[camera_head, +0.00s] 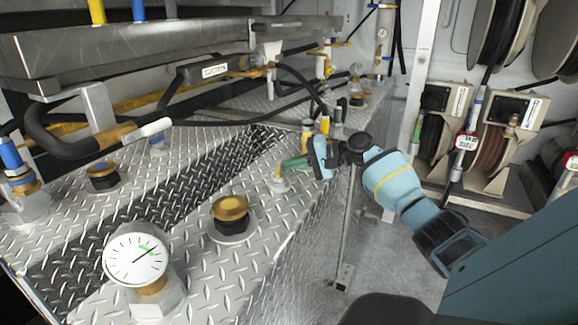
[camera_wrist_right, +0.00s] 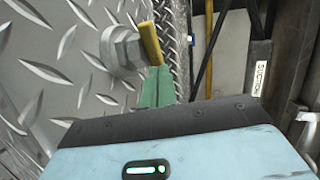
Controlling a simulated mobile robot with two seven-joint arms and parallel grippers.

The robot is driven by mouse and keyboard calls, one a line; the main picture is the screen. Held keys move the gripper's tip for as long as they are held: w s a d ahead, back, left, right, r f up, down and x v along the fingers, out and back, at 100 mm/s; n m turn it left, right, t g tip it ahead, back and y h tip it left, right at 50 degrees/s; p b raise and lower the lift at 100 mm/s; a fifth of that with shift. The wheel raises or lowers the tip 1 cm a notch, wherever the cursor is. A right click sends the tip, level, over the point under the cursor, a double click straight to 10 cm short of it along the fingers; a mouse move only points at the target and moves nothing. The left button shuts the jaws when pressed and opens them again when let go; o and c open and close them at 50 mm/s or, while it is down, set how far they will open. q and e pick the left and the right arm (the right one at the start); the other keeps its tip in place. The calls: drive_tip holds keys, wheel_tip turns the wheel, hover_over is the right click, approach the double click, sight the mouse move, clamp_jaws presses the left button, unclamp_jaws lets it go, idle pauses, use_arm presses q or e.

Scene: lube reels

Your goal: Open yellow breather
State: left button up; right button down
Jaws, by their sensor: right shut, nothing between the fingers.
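A small yellow lever (camera_head: 278,172), likely the yellow breather, stands on a grey fitting (camera_head: 279,186) on the diamond-plate tank top. In the right wrist view the yellow lever (camera_wrist_right: 151,42) is beside the grey hex fitting (camera_wrist_right: 122,50). My right gripper (camera_head: 286,164) reaches in from the right, its green fingers pointing left at the lever. In the right wrist view its fingers (camera_wrist_right: 157,76) are shut together with nothing between them, their tips at the lever's near end. I cannot tell whether they touch it. My left gripper is out of view.
Brass-topped caps (camera_head: 230,208) (camera_head: 102,176) and a white dial gauge (camera_head: 136,260) stand on the diamond plate (camera_head: 200,275). More yellow-topped fittings (camera_head: 307,133) are just behind my gripper. Hoses and a metal shelf (camera_head: 150,50) are above left. Hose reels (camera_head: 495,35) are at right.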

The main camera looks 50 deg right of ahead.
drive_tip(key=shift+w+d+n+g+y+b, duration=0.1)
drive_tip(key=shift+w+n+g+y+b, duration=0.15)
drive_tip(key=shift+n+g+y+b, duration=0.3)
drive_tip(key=shift+w, duration=1.3)
idle(0.6)
